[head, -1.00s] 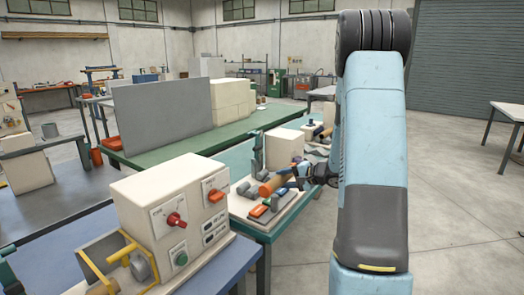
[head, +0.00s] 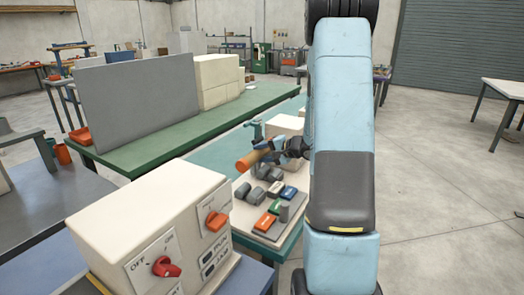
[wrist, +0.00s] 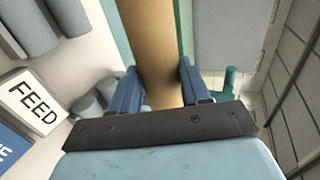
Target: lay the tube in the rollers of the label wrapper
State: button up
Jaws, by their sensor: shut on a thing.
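The tube (head: 247,161) is an orange-brown cylinder held in my gripper (head: 275,150). In the wrist view the tube (wrist: 155,40) runs between the two blue fingers of my gripper (wrist: 158,82), which are shut on it. In the head view its free end points left, and it appears above and behind the grey rollers (head: 257,195) of the label wrapper. In the wrist view the rollers (wrist: 35,25) show at the upper left, apart from the tube. The wrapper's base plate (head: 240,222) carries several coloured buttons. My arm hides part of the wrapper's right side.
A cream control box (head: 140,225) with red and orange knobs stands at the front left. A FEED button (wrist: 30,105) shows in the wrist view. A green table (head: 160,135) with a grey panel (head: 150,90) lies behind. Open floor (head: 440,190) is at right.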

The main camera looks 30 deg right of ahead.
jog(key=shift+d+f, duration=0.15)
jog(key=shift+f, duration=2.25)
jog(key=shift+d+f, duration=0.15)
jog(key=shift+f, duration=2.2)
jog(key=o, duration=1.1)
jog(key=v, duration=1.3)
jog(key=shift+s+d, duration=0.25)
jog(key=shift+s, duration=0.05)
jog(key=shift+r, duration=0.1)
